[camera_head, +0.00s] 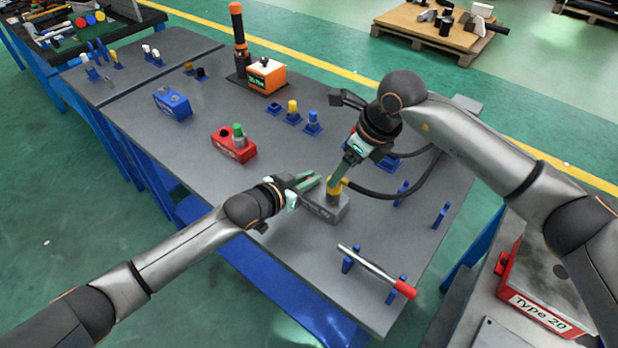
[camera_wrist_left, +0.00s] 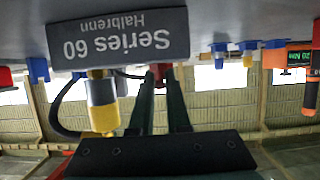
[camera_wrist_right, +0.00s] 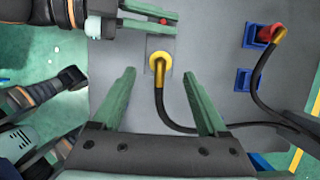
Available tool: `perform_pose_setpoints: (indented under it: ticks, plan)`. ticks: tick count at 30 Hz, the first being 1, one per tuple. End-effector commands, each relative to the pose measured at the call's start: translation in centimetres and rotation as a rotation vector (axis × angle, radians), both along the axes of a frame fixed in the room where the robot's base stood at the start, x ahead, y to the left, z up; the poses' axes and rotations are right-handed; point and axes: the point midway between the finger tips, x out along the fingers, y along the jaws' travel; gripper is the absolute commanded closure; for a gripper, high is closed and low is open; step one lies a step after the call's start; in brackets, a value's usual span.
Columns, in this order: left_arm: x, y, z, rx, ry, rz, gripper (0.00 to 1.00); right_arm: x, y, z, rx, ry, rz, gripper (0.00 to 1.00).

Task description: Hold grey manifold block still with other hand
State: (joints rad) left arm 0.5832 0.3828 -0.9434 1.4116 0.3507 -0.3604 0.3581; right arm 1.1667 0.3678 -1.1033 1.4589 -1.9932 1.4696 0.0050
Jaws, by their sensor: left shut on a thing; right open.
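The grey manifold block (camera_head: 318,206), lettered "Series 60", rests on the table; it also shows in the left wrist view (camera_wrist_left: 118,40). A yellow fitting (camera_wrist_right: 158,61) with a black hose rises from its top. My left gripper (camera_head: 310,182) is at the block's far left end, close to its top edge. Its fingers are nearly closed, with a small red piece (camera_wrist_right: 164,21) between the tips. Whether they touch the block I cannot tell. My right gripper (camera_wrist_right: 160,86) is open above the block, its fingers on either side of the yellow fitting, apart from it.
A red block (camera_head: 228,149) with a green-topped part and blue stands (camera_head: 312,127) lie behind. A red-handled bar (camera_head: 375,268) rests on blue holders in front. The black hose (camera_head: 385,192) runs right. The table's left middle (camera_head: 150,130) is clear.

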Motion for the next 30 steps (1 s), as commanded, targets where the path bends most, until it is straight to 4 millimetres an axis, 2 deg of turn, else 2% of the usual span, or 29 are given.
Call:
perform_pose_setpoints:
  ticks: [5,12,18,23,30]
  plan:
    - [0.0,0.0,0.0,0.0,0.0,0.0,1.0,-0.4,-0.7,2.4,0.0,-0.006,0.001,0.24]
    - [0.0,0.0,0.0,0.0,0.0,0.0,1.0,-1.4,-2.2,7.3,-0.001,-0.006,-0.001,0.24]
    - [0.0,0.0,0.0,0.0,0.0,0.0,1.0,-2.1,-3.0,10.2,0.0,-0.003,-0.001,0.24]
    - [0.0,0.0,0.0,0.0,0.0,0.0,1.0,-2.3,-3.3,11.1,0.0,-0.001,0.0,0.24]
    - [0.0,0.0,0.0,0.0,0.0,0.0,1.0,-2.4,-3.3,11.1,0.0,-0.001,0.0,0.24]
